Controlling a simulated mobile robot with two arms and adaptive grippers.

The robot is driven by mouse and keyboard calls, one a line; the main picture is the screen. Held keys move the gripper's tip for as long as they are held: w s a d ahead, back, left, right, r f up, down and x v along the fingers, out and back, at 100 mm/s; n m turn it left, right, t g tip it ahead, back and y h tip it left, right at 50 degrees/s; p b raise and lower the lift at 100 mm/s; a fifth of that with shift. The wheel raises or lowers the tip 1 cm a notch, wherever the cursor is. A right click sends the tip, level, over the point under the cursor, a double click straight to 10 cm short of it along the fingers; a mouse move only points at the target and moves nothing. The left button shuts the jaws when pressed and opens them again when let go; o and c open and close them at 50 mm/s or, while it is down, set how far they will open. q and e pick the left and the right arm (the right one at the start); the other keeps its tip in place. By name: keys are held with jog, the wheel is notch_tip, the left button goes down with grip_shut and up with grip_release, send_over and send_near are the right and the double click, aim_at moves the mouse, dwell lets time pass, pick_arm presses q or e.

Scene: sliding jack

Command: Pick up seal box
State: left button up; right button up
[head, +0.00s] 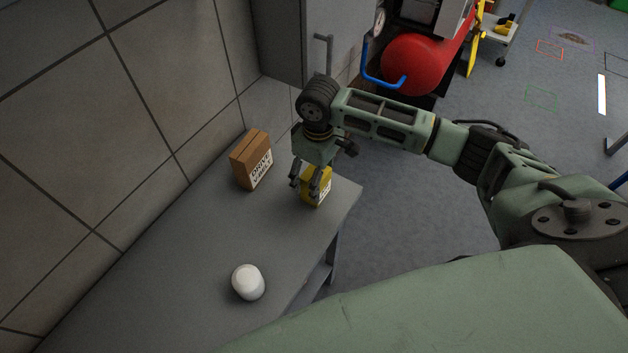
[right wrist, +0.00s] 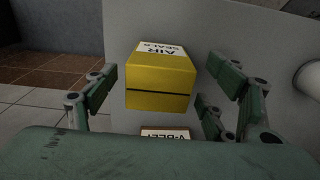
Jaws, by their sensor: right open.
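The seal box is a yellow box (head: 322,188) with a white label, standing on the grey table near its far right corner in the head view. In the right wrist view the yellow seal box (right wrist: 160,82) shows its "AIR SEALS" label and lies between the fingers. My right gripper (head: 311,192) is above and around the box, with its fingers spread on either side. The right wrist view shows the right gripper (right wrist: 165,100) open, with gaps between the fingers and the box. My left gripper is not in view.
A brown "DRIVE V-BELT" box (head: 252,160) stands to the left of the seal box, near the wall. A white rounded object (head: 248,282) stands toward the front of the grey table (head: 180,255). A grey cabinet (head: 285,40) and red tank (head: 415,65) are behind.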

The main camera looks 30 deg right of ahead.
jog(key=f, duration=0.1)
jog(key=f+p, duration=0.1)
jog(key=f, duration=0.2)
jog(key=shift+w+a+f+p, duration=0.15)
jog(key=shift+w+f+p, duration=0.1)
jog(key=shift+w+p, duration=0.1)
jog(key=shift+f, duration=0.2)
jog(key=shift+s, duration=0.1)
jog(key=shift+c, duration=0.8)
jog(key=c, duration=1.2)
jog(key=shift+r, duration=0.15)
